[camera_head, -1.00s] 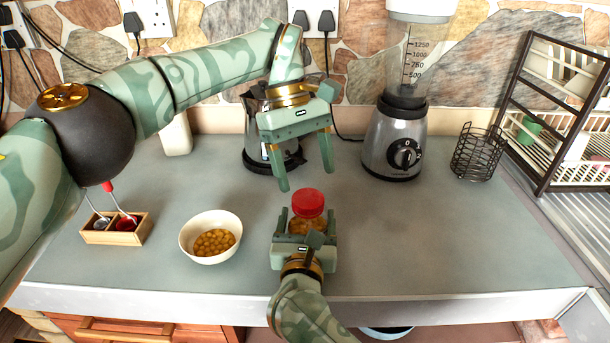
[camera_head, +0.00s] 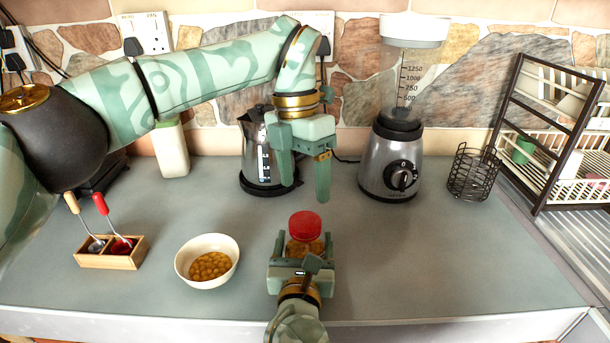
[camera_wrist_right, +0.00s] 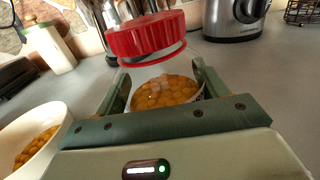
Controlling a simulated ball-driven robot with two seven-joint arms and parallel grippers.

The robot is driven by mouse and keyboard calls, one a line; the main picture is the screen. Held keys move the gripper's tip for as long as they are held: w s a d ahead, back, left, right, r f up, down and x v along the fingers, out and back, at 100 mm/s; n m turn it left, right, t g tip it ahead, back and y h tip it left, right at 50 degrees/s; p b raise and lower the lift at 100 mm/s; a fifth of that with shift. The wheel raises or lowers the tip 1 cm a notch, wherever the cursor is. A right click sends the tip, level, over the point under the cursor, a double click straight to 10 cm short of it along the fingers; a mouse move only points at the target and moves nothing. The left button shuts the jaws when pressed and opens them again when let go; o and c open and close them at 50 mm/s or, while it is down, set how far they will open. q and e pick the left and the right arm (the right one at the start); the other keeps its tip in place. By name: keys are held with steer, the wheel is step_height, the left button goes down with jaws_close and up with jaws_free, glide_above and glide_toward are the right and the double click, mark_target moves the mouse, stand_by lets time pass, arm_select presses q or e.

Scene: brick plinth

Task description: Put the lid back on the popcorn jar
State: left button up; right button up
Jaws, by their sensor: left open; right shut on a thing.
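The popcorn jar (camera_head: 303,249), clear with yellow-orange contents, stands near the counter's front edge. My right gripper (camera_head: 304,243) is shut on it, one finger at each side; the jar also shows in the right wrist view (camera_wrist_right: 165,92). The red lid (camera_head: 305,225) is at the jar's top. In the right wrist view the lid (camera_wrist_right: 146,38) looks slightly tilted, with a thin red ring beneath its ribbed side; I cannot tell whether it is fully seated. My left gripper (camera_head: 304,187) is open and empty, above and behind the lid, apart from it.
A white bowl of yellow-orange pieces (camera_head: 207,262) stands left of the jar. A wooden caddy (camera_head: 110,254) with two spoons is farther left. Behind are a kettle (camera_head: 256,155), a blender (camera_head: 391,160) and a wire basket (camera_head: 473,172). The counter right of the jar is clear.

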mark_target(305, 221)
arm_select(q)
steer(key=n, duration=0.9)
steer(key=shift+t, duration=0.3)
steer(key=n, duration=0.5)
steer(key=shift+d+n+y, duration=0.1)
steer(key=shift+n+y, duration=0.2)
steer(key=shift+n, duration=0.1)
steer(key=n, duration=0.8)
steer(key=shift+d+n+t, duration=0.1)
steer(key=shift+n+t, duration=0.3)
steer(key=n, duration=0.4)
steer(key=shift+n, duration=0.4)
steer(key=n, duration=0.3)
steer(key=shift+w+n, duration=0.1)
steer(key=shift+n, duration=0.3)
steer(key=shift+f, duration=0.15)
steer(key=shift+f, duration=3.9)
